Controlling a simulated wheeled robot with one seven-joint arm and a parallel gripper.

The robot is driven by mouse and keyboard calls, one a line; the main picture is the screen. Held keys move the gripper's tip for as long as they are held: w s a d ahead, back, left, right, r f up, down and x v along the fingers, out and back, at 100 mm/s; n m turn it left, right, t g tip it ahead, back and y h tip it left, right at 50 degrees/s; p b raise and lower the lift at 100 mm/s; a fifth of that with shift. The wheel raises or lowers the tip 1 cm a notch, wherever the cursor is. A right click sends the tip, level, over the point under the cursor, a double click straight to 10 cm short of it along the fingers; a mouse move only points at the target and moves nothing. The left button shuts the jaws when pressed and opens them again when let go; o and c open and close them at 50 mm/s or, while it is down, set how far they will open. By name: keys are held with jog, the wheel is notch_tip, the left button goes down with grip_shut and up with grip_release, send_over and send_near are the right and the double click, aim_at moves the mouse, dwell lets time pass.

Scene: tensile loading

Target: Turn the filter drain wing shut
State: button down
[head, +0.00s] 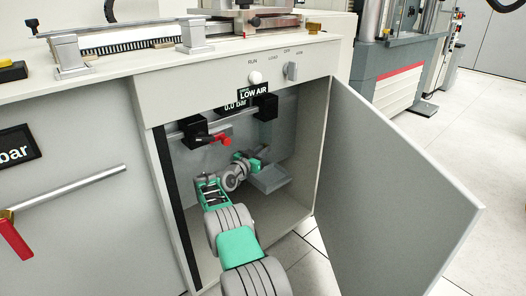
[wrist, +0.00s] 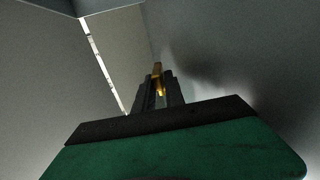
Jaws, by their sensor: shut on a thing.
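The brass drain wing (wrist: 157,72) shows in the wrist view between the two dark fingers of my gripper (wrist: 160,92). My gripper is shut on it. In the head view my gripper (head: 262,157) is inside the open cabinet, below the right black filter block (head: 265,106). A dim, greyish bowl (head: 265,133) hangs under that block, just above my gripper. The wing itself is too small and too hidden to make out in the head view. I cannot tell how far the wing is turned.
A red-handled valve (head: 219,139) sits up and left of my gripper. A grey tray (head: 270,180) lies just below it. The cabinet door (head: 395,190) stands open at the right. A display reads "LOW AIR" (head: 253,93) above.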

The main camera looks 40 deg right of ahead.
jog(key=c, duration=1.5)
grip_release()
jog(key=p+v, duration=0.3)
jog(key=v, duration=0.4)
jog(key=shift+s+a, duration=0.2)
jog(key=shift+a, duration=0.1)
jog(key=shift+c, duration=0.3)
